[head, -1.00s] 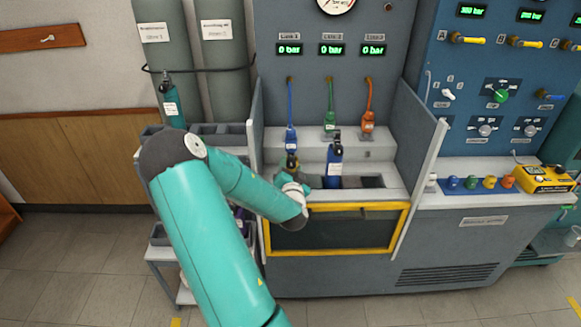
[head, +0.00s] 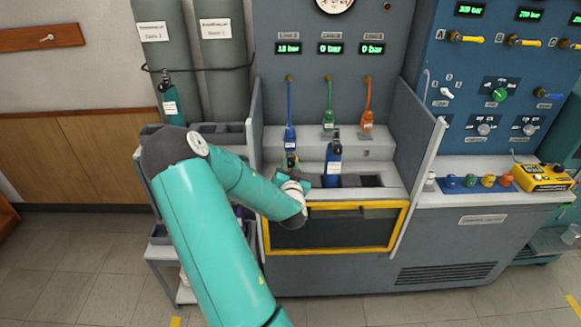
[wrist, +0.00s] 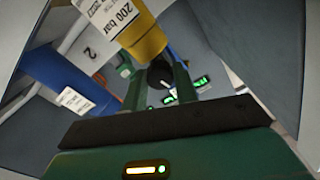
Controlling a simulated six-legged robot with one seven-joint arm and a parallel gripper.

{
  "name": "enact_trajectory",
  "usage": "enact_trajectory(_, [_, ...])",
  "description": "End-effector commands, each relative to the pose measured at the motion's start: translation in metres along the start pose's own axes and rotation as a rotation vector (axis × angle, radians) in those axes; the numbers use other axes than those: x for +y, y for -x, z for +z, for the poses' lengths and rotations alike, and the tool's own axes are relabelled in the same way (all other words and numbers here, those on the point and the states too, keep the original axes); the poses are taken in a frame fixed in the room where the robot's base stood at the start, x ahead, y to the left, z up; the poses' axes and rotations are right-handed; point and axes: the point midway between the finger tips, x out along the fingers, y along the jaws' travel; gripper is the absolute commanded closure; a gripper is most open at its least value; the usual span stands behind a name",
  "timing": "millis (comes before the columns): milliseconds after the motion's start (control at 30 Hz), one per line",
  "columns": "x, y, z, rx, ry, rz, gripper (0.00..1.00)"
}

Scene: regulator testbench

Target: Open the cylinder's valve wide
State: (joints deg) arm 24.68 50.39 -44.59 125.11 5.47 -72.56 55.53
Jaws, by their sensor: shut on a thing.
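A yellow cylinder with a white "200 bar" label (wrist: 145,38) shows close up in the wrist view. In the head view it is mostly hidden behind my arm and gripper. My gripper (wrist: 158,80) has its two green fingers on either side of a dark round knob (wrist: 159,73), which looks like the cylinder's valve, and is shut on it. In the head view my gripper (head: 291,164) is at the bench's left slot, below the blue hose (head: 290,125). The Line 1 display (head: 288,48) reads about 13 bar; the other two read 0 bar.
A blue cylinder (head: 333,168) stands just right of my gripper. Green (head: 328,105) and orange (head: 367,105) hoses hang at the back. Grey side panels (head: 418,135) flank the bench; a yellow-framed window (head: 335,231) is below. Tall grey cylinders (head: 222,80) stand at left.

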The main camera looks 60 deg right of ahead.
Motion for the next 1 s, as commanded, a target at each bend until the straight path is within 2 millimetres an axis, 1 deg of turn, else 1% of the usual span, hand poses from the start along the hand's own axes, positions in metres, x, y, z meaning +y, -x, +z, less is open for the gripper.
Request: enact_trajectory(1000, [0.0005, 0.0001, 0.0007, -0.002, 0.963, 0.000, 0.94])
